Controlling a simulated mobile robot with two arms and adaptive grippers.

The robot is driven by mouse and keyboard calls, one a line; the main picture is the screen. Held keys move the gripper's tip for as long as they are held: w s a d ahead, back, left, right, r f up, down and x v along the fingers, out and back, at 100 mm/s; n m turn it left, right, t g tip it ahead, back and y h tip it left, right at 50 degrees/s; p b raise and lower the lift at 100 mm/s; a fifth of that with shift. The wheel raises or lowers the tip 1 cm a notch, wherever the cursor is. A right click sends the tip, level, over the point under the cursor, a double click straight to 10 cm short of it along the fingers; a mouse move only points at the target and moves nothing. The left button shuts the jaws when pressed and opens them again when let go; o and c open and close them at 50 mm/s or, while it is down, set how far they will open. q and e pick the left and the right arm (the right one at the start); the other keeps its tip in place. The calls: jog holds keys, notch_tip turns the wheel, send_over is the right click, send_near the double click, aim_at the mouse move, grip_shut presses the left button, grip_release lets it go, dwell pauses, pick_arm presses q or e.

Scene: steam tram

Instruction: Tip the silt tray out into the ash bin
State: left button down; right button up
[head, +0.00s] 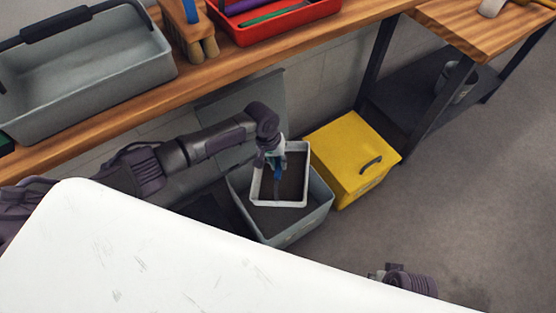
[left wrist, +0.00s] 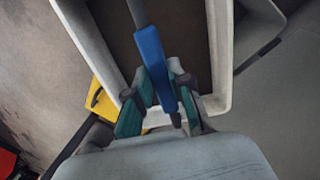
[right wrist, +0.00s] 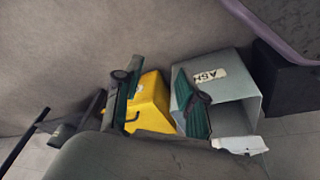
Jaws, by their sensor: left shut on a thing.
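The silt tray (head: 302,180) is white-rimmed with a dark brown inside. It hangs roughly level over the mouth of the grey ash bin (head: 285,235). My left gripper (head: 272,160) is shut on the blue grip (left wrist: 150,55) of a grey bar that runs over the tray. In the left wrist view the tray (left wrist: 225,60) fills the top. In the right wrist view the bin (right wrist: 240,75) carries an ASH label, and a white corner of the tray (right wrist: 240,145) shows. My right gripper (right wrist: 158,98) is open and empty, pointing toward bin and yellow box.
A yellow box (head: 345,150) with a dark handle stands right beside the bin. A wooden bench (head: 190,90) runs behind, with a grey carrier (head: 90,80) and red tray (head: 290,20). A white surface (head: 180,260) fills the front left. Floor at right is clear.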

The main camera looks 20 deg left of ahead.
pick_arm(q)
jog(key=shift+r+y+p, duration=0.5)
jog(key=shift+y+p, duration=0.6)
jog(key=shift+p, duration=0.15)
pick_arm(e)
notch_tip(320, 180, down, 9)
jog(key=s, duration=0.3)
jog(key=shift+d, duration=0.15)
pick_arm(q)
jog(key=shift+r, duration=0.1)
pick_arm(e)
jog(key=shift+g, duration=0.3)
